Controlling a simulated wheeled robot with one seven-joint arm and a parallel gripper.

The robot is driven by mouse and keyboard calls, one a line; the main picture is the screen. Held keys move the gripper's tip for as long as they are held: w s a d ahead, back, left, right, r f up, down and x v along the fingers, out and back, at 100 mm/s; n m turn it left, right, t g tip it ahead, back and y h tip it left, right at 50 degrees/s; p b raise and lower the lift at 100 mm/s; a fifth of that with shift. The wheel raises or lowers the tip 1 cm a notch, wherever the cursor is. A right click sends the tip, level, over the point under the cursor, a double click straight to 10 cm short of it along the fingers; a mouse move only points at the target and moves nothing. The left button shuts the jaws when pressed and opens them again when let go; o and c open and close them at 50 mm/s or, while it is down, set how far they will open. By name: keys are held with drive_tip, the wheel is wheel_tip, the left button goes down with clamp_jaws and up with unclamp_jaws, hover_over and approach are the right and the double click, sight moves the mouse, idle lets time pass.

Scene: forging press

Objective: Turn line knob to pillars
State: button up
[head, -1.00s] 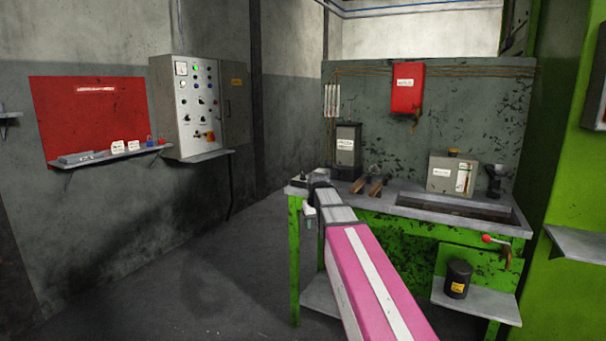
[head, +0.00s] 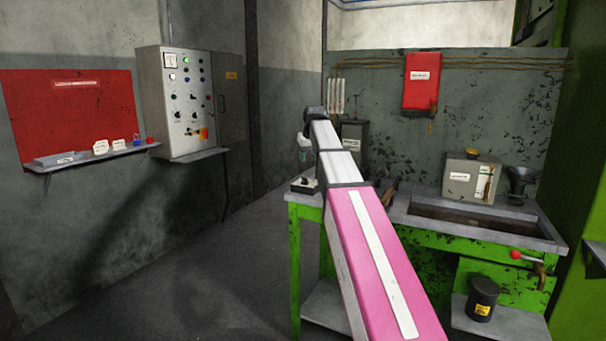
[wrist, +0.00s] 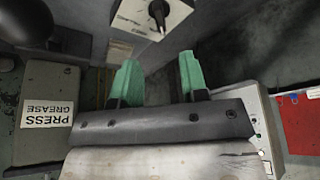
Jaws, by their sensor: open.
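A small pale box with a black pointer knob (wrist: 158,14) shows at the top edge of the wrist view, partly cut off. Its knob's narrow end points down in that view. Small lettering beside the knob is too small to read. In the head view the knob box (head: 303,186) sits on the left front corner of the green bench. My gripper (wrist: 158,78) has two green fingers, spread apart with nothing between them. In the head view my gripper (head: 304,155) hangs above the knob box, apart from it.
A press grease canister (head: 354,136) stands behind my arm; its label (wrist: 47,114) shows in the wrist view. A beige box (head: 468,180) and a trough (head: 470,216) lie to the right. A control cabinet (head: 186,105) hangs on the left wall.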

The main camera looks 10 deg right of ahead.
sight(305, 177)
drive_tip(key=x, duration=1)
drive_tip(key=shift+w+a+f, duration=0.1)
drive_tip(key=shift+w+f, duration=0.2)
drive_tip(key=shift+w, duration=0.05)
clamp_jaws()
